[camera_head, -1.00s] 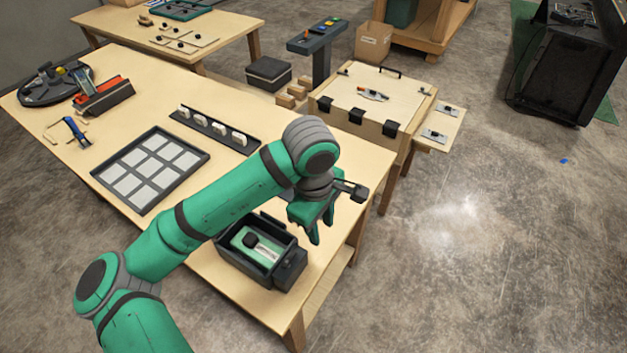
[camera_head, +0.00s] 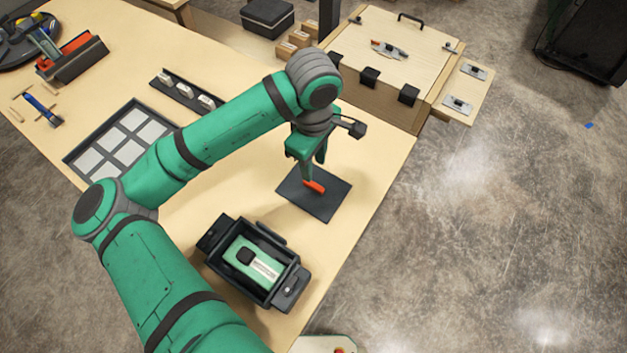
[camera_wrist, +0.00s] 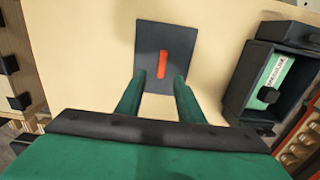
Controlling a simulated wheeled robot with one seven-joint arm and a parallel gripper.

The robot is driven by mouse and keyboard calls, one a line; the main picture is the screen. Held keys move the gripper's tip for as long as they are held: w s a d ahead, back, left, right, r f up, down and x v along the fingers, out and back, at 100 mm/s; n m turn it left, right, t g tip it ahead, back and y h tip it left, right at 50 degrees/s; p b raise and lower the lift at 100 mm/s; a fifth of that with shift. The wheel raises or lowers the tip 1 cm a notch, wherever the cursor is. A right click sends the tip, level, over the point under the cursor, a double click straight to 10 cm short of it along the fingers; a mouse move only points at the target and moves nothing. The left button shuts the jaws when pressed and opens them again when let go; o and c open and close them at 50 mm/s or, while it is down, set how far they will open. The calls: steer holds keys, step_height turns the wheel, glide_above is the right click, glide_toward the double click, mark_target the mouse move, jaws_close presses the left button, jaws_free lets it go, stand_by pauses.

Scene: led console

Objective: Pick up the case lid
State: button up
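The case lid (camera_head: 333,203) is a flat dark plate with a raised orange handle (camera_head: 315,187), lying flat on the wooden table near its right edge. It also shows in the wrist view (camera_wrist: 151,36), handle upright in the picture (camera_wrist: 163,64). My gripper (camera_head: 314,170) is over the lid, pointing down. In the wrist view, my gripper's green fingers (camera_wrist: 160,77) are apart, one toward each side of the handle's near end, with nothing held. I cannot tell how far the tips are above the plate. The open dark case (camera_head: 216,260) stands nearby, holding a green device (camera_head: 250,263).
A tray with pale squares (camera_head: 115,150) and a dark strip with white pieces (camera_head: 187,91) lie behind my arm. A wooden box with black latches (camera_head: 390,50) stands beyond the table. The table around the lid is clear.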

mark_target(314, 184)
step_height(314, 184, down, 3)
steer(key=shift+w+r, duration=0.15)
steer(key=shift+d+f, duration=0.15)
steer(key=shift+f, duration=0.05)
steer(key=f, duration=0.2)
steer(key=s+f, duration=0.1)
steer(key=f, duration=0.1)
steer(key=shift+f, duration=0.4)
steer(key=shift+c, duration=0.3)
steer(key=shift+w, duration=0.1)
jaws_close()
